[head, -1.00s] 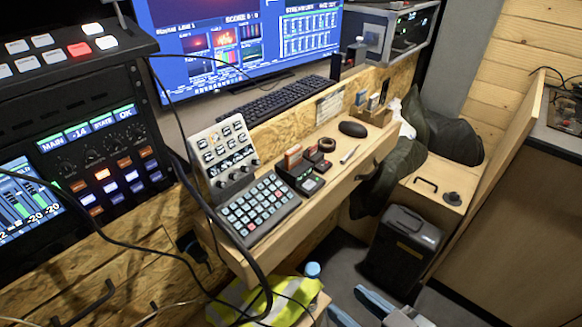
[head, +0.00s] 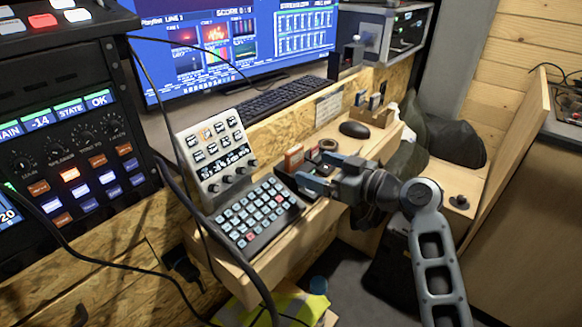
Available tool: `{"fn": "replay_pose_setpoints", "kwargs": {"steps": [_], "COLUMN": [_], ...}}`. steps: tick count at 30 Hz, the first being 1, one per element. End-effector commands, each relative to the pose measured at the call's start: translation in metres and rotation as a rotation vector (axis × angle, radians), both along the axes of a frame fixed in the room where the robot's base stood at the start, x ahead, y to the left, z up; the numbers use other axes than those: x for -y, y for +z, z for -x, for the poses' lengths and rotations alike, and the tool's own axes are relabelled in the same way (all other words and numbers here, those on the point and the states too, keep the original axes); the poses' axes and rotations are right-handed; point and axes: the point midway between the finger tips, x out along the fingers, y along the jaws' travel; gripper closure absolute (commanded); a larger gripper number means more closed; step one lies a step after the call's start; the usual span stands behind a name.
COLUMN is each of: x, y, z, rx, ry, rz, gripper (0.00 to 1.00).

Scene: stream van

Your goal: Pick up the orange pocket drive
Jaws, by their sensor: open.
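The orange pocket drive (head: 293,158) stands on the narrow wooden shelf, just right of the white control panel and behind the button keypad. Its lower part meets dark items that I cannot tell apart well. My gripper (head: 311,173) reaches in from the right over the shelf. Its jaws are open, with the fingers pointing left. The fingertips appear just right of and in front of the drive, and I see no contact. The gripper hides most of the dark device seen there before, and I cannot tell its exact height above the shelf.
The keypad (head: 252,213) and control panel (head: 210,158) stand close on the left. A dark ring (head: 327,145) and black mouse (head: 354,129) lie behind the gripper. A black cable (head: 181,185) hangs at the left. A small card box (head: 373,115) stands at the shelf's far end.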

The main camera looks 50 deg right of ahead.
Motion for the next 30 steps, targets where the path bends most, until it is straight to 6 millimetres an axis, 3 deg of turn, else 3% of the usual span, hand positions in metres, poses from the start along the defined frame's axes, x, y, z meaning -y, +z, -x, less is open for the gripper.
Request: {"fn": "replay_pose_setpoints", "kwargs": {"steps": [11,21,30], "x": [0.003,0.004,0.004], "y": [0.000,-0.005,-0.006], "z": [-0.032,-0.074,-0.078], "rx": [0.004,0.003,0.004], "ry": [0.007,0.006,0.006], "rz": [0.007,0.006,0.007], "gripper": [0.11,0.11,0.12]}}
